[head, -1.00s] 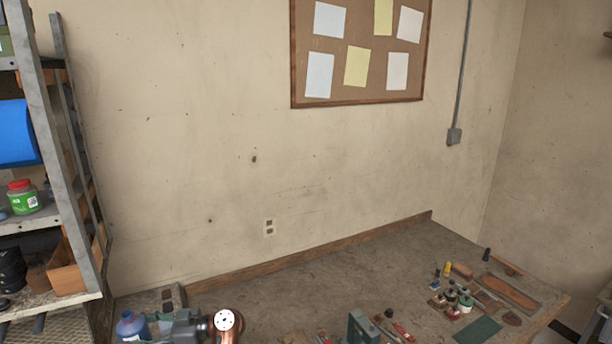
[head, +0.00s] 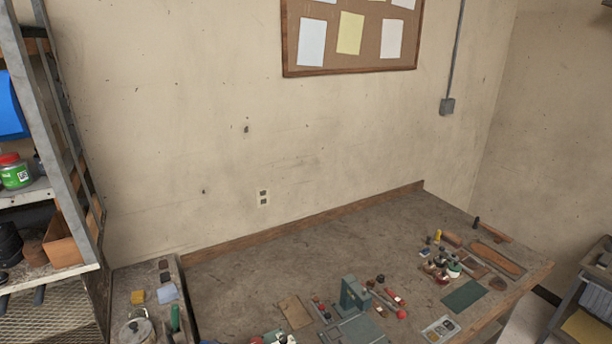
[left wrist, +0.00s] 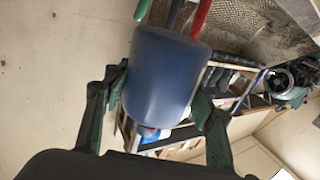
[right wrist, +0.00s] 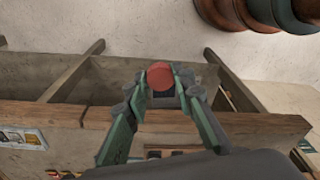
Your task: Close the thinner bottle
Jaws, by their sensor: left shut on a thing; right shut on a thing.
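My left gripper (left wrist: 160,88) is shut on a smooth blue rounded container (left wrist: 163,70) in the left wrist view, one finger on each side. Neither gripper shows in the head view. I cannot make out an open bottle neck or tell which bottle is thinner.
The workbench (head: 240,280) has bare room toward the wall. A green block-like device (head: 354,296) stands near the front among small red-ended tools. Small bottles (head: 453,268) and tools cluster at the right. A shelf (head: 50,270) stands at the left.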

